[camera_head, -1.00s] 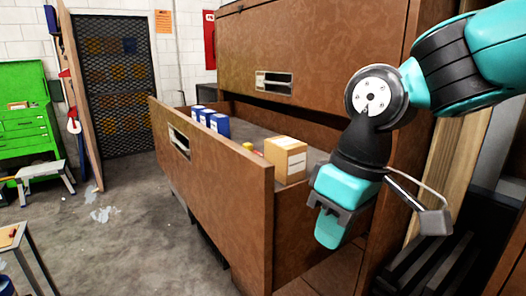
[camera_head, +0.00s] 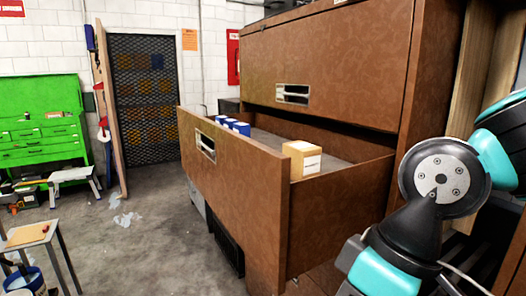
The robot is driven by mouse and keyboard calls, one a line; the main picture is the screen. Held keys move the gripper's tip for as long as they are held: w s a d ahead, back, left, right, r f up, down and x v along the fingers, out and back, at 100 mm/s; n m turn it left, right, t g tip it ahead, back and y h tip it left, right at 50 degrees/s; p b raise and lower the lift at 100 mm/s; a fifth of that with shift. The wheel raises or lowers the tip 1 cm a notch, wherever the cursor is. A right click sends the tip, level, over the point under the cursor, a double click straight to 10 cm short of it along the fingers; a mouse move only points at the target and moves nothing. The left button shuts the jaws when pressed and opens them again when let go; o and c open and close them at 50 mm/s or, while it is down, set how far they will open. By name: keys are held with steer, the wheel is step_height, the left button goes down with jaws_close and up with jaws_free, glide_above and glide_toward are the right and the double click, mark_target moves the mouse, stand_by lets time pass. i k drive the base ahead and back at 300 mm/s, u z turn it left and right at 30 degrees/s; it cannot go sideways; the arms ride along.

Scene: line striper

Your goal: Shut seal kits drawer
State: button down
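A wide brown drawer (camera_head: 237,192) stands pulled out from a brown cabinet (camera_head: 345,60), with a metal handle (camera_head: 206,146) on its front. Inside it lie a cardboard box (camera_head: 302,159) near the right end and several blue boxes (camera_head: 236,127) near the far end. I cannot read a label that names the drawer. My arm is at the lower right, in front of the drawer's near side and apart from its front panel. My gripper's fingertips are below the picture's edge, out of view.
A closed drawer front with its own handle (camera_head: 293,94) sits above the open one. A small table (camera_head: 30,236) and a blue bucket (camera_head: 24,280) stand at the lower left. A green tool cabinet (camera_head: 42,120) is at the back left. The concrete floor before the drawer is mostly clear.

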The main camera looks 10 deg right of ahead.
mark_target(287, 228)
steer(key=u, duration=0.5)
steer(key=k, duration=1.2)
steer(key=z, duration=0.35)
steer(key=i, duration=1.45)
steer(key=u, duration=0.7)
steer(key=i, duration=0.45)
steer(key=u, duration=0.3)
